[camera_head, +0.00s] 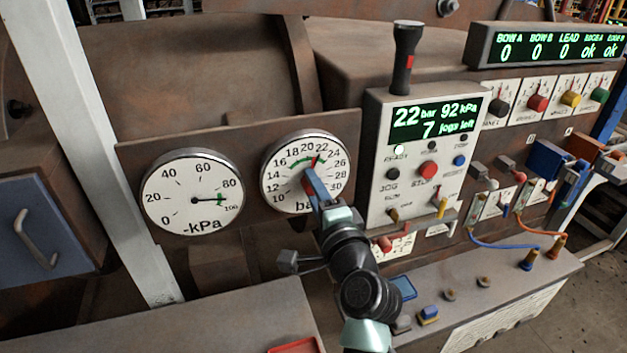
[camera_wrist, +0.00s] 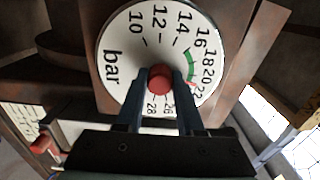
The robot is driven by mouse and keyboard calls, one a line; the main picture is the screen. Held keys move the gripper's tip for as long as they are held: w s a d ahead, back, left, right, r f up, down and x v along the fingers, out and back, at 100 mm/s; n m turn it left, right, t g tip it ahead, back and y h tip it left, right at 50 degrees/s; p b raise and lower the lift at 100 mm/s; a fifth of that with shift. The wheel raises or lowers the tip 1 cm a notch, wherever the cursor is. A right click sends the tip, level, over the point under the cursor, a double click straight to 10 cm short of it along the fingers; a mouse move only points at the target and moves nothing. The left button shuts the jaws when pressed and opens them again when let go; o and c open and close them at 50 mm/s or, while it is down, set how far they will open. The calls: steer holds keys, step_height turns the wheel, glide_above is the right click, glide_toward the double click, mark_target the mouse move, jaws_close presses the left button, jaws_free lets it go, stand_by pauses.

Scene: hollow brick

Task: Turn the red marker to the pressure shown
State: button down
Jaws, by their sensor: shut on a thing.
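My gripper (camera_head: 309,172) reaches the dial from the lower right and is shut on the red knob, one finger on each side in the wrist view. A small red mark (camera_wrist: 195,91) shows near 22 on the dial rim. The display (camera_head: 432,119) reads 22 bar, 92 kPa and 7 jogs left. My fingers hide part of the dial.
A kPa gauge (camera_head: 180,195) is left of the bar gauge, its pointer near 90. The control box (camera_head: 380,150) with buttons and a black lever (camera_head: 405,60) stands close on the right. Blue and orange cables (camera_head: 497,243) hang further right.

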steer(key=shift+m+p, duration=0.55)
steer(key=shift+m, duration=0.65)
steer(key=c, duration=0.5)
jaws_free()
steer(key=shift+s, duration=0.1)
steer(key=b+v, duration=0.4)
steer(key=v, duration=0.8)
steer(key=shift+s+d, duration=0.15)
steer(key=shift+s, duration=0.25)
